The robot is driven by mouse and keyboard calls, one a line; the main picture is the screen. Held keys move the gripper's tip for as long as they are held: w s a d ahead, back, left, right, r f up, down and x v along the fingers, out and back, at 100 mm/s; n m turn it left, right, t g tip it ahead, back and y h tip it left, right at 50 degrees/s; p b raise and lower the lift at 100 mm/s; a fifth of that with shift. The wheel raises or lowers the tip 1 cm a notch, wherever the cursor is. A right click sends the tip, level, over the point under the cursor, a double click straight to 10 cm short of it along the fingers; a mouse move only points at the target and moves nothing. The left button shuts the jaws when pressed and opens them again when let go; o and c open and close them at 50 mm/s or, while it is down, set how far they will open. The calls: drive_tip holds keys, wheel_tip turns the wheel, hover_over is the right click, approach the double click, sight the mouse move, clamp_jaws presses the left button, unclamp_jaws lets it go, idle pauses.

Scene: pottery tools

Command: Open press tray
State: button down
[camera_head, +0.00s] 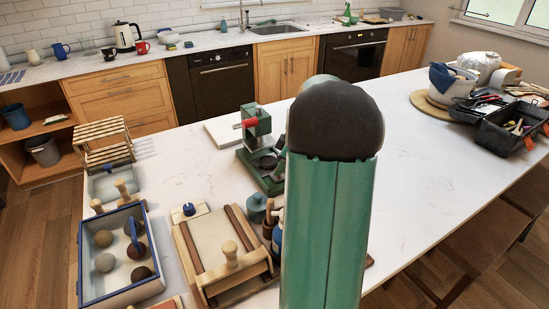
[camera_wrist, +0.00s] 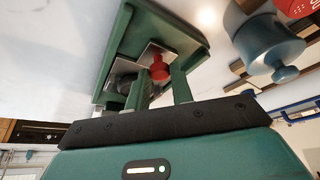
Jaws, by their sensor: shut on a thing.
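The green press (camera_head: 262,158) stands on the white counter, left of my arm. It has an upright post and a red handle (camera_head: 250,122); my arm covers its right side. In the wrist view, the press's green frame (camera_wrist: 192,28) surrounds grey metal plates and a red knob (camera_wrist: 160,70). My gripper (camera_wrist: 161,84) has its two green fingers on either side of this knob, shut on it. A dark round part (camera_wrist: 122,76) lies beside the left finger. How far the tray is out cannot be told. My gripper is hidden in the head view.
A teal jar (camera_wrist: 268,45) stands close to the right of the press in the wrist view. Left of the press are a slab roller board (camera_head: 205,240), a blue-rimmed box of clay balls (camera_head: 118,285) and a wooden rack (camera_head: 103,140).

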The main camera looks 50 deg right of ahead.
drive_tip(key=s, duration=0.1)
drive_tip(key=s+a, duration=0.1)
drive_tip(key=s, duration=0.1)
drive_tip(key=shift+s+r, duration=0.1)
drive_tip(key=shift+s, duration=0.05)
drive_tip(key=c, duration=1.2)
unclamp_jaws()
drive_tip(key=v, duration=1.3)
drive_tip(key=shift+r, duration=0.35)
drive_tip(key=shift+s, duration=0.15)
